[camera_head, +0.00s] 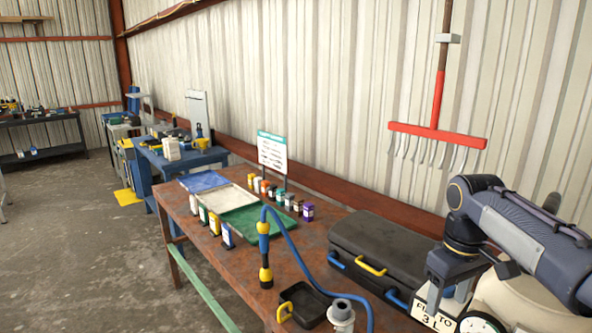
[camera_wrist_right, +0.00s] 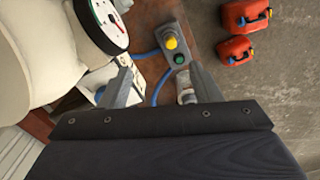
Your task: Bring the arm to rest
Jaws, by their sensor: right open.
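My right arm (camera_head: 520,235) comes in from the right in the head view. It bends at the elbow and hangs over the right end of the rusty workbench (camera_head: 215,253), in front of a cream tank. My right gripper shows in the right wrist view (camera_wrist_right: 163,88); its two grey fingers are well apart and nothing is held between them. Below the fingers are the bench top, a blue hose and a small pale metal fitting (camera_wrist_right: 186,92). In the head view the fingertips cannot be made out. My left arm and gripper are not in view.
A cream tank (camera_head: 500,300) with a dial gauge (camera_wrist_right: 105,22) and a "FILL TO 3" sign (camera_head: 433,310) stand close by. A black case (camera_head: 385,245), blue hose (camera_head: 290,240) and trays lie on the bench. A control box (camera_wrist_right: 172,50) and red cans (camera_wrist_right: 245,14) show below.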

